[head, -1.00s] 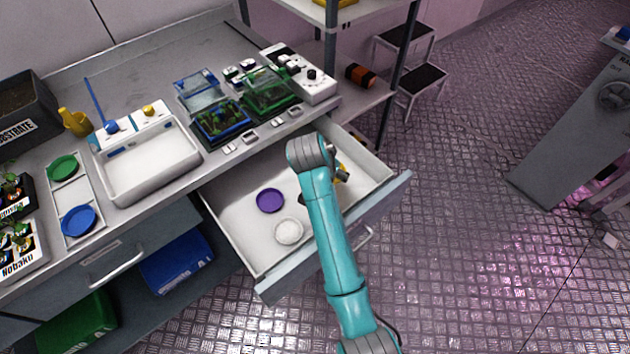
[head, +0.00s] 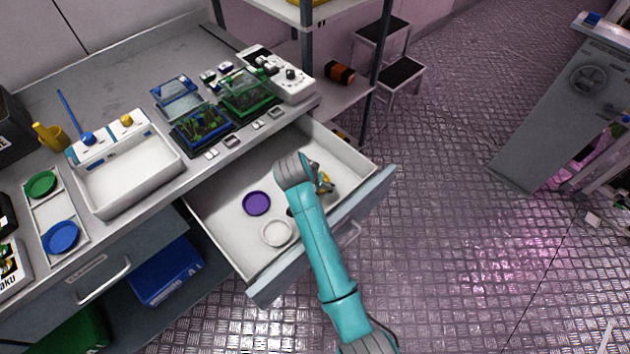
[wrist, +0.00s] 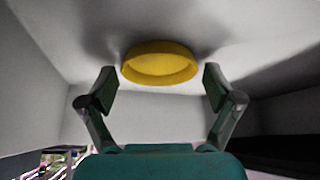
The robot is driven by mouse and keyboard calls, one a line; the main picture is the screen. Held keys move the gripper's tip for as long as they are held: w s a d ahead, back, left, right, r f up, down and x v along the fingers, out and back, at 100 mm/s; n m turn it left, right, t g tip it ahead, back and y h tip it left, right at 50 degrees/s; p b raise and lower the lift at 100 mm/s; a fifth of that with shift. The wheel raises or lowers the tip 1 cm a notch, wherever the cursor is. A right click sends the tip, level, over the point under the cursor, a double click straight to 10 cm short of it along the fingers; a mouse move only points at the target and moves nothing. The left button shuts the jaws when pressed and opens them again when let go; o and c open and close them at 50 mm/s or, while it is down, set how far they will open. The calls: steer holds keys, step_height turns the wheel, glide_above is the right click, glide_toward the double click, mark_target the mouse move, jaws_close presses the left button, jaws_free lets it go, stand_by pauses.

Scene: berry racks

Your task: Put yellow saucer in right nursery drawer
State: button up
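The yellow saucer (wrist: 158,64) lies against the pale drawer surface in the wrist view, centred between the fingers of my gripper (wrist: 158,85). The fingers are spread wide, one on each side, with a visible gap to the saucer. In the head view my gripper (head: 322,186) is inside the open right drawer (head: 230,230), mostly hidden behind my arm, with a bit of yellow showing beside it. A purple saucer (head: 256,203) and a white saucer (head: 276,233) lie in the same drawer, left of my arm.
On the bench above are a white tray basin (head: 125,185), small planted boxes (head: 203,128) and a white control unit (head: 290,85). Green (head: 41,184) and blue (head: 61,238) saucers sit at the left. A shelf post (head: 378,75) stands behind the drawer. The floor at right is open.

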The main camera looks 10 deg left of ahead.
stand_by(0.3)
steer(key=v, duration=1.2)
steer(key=shift+r, duration=0.15)
